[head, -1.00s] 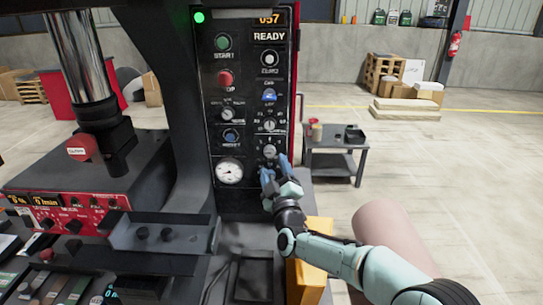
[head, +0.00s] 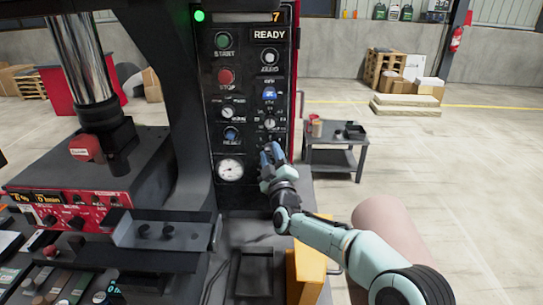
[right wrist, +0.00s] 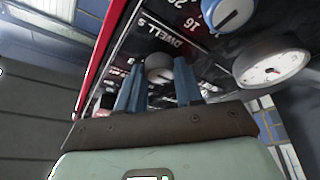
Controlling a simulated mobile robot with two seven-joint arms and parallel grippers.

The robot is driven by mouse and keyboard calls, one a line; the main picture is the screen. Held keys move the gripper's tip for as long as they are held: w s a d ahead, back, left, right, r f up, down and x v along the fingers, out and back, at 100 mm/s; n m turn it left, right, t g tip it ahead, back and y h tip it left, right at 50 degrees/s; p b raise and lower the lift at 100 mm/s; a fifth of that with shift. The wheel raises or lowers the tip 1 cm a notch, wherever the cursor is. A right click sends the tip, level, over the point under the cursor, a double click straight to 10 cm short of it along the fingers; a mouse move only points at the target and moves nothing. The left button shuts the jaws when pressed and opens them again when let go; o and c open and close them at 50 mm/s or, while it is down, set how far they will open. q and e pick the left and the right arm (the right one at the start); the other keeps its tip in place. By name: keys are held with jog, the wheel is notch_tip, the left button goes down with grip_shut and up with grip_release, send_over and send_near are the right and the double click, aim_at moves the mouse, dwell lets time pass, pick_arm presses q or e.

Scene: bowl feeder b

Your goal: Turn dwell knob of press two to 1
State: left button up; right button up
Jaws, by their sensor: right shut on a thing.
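The dwell knob (right wrist: 158,66) is a small grey knob on the black control panel (head: 246,60), beside the printed label "DWELL S" in the right wrist view. My right gripper (head: 270,153) is at the lower right of the panel. Its blue fingers, also in the right wrist view (right wrist: 158,84), are shut on the knob, one on each side. In the head view the gripper hides the knob. Which number the knob points to cannot be read. My left gripper is not in view.
A round white gauge (head: 230,170) and a blue knob (head: 231,135) sit left of the gripper, with another selector knob (head: 269,123) just above. A yellow box (head: 308,275) stands below my right arm. A grey cart (head: 336,155) stands to the right on open floor.

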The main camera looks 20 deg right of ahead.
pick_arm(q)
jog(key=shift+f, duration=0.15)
